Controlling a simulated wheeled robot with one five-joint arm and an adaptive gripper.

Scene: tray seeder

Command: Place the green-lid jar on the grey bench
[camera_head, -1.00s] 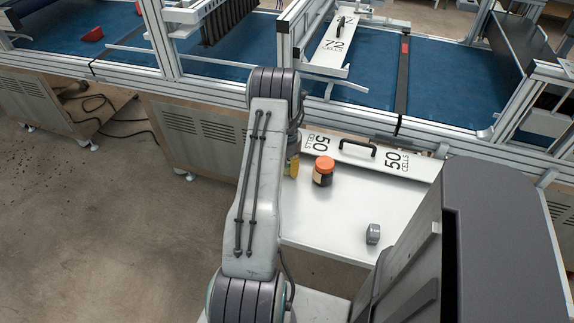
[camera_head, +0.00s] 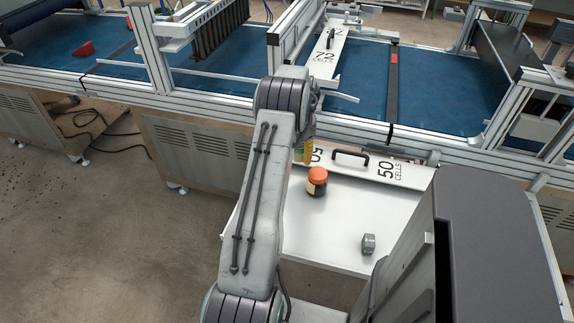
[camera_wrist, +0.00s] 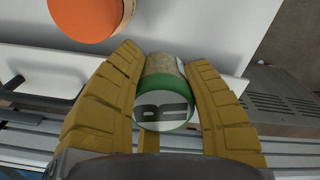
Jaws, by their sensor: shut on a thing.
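The green-lid jar (camera_wrist: 165,90) is between the two yellow fingers of my gripper (camera_wrist: 160,105) in the wrist view. In the head view my arm hides most of the gripper; a yellow finger shows beside the arm, above the back part of the bench. The grey bench (camera_head: 335,225) is the pale flat top in the middle. I cannot tell how high the jar is above it.
An orange-lid dark jar (camera_head: 317,182) stands on the bench close to my gripper, and also shows in the wrist view (camera_wrist: 88,15). A small grey block (camera_head: 368,244) lies near the front right. A white "50 cells" plate (camera_head: 375,170) lies along the back. The bench middle is clear.

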